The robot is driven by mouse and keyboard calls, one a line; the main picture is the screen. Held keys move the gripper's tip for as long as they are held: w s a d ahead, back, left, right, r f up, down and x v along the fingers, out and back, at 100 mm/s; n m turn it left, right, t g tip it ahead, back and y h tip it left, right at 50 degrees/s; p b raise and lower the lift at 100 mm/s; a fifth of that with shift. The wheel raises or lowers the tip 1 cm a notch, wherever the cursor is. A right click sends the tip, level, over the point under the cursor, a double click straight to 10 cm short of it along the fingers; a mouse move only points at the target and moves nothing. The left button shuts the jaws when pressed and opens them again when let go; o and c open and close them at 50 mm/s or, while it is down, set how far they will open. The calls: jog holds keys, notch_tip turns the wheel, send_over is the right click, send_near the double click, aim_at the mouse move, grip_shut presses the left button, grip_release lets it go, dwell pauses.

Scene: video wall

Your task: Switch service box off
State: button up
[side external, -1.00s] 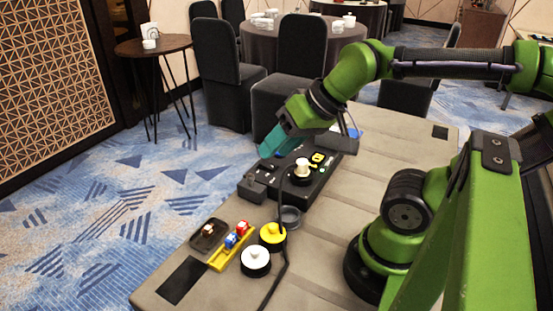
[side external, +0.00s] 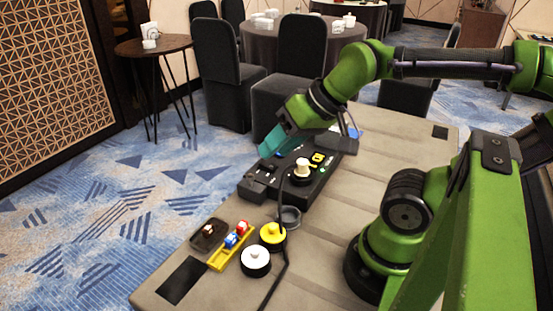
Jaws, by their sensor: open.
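The service box, a long black box (side external: 318,184), lies on the beige table near its far left edge. On its top are a pale knob (side external: 302,167), a yellow part (side external: 317,158) and small green marks. My gripper (side external: 272,150), with teal fingers, is over the far left side of the box, tilted down to the left. It is open, and I see nothing between the fingers. Whether a fingertip touches the box cannot be told. The part of the box behind the fingers is hidden, and I cannot make out a switch position.
A black cable (side external: 284,245) runs from the box toward the front. Near it are a yellow round piece (side external: 272,234), a white round piece (side external: 256,260), a grey ring (side external: 290,216), a yellow tray (side external: 220,262) with small coloured parts, and a dark dish (side external: 207,236).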

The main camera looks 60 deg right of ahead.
grip_shut()
dwell(1.7)
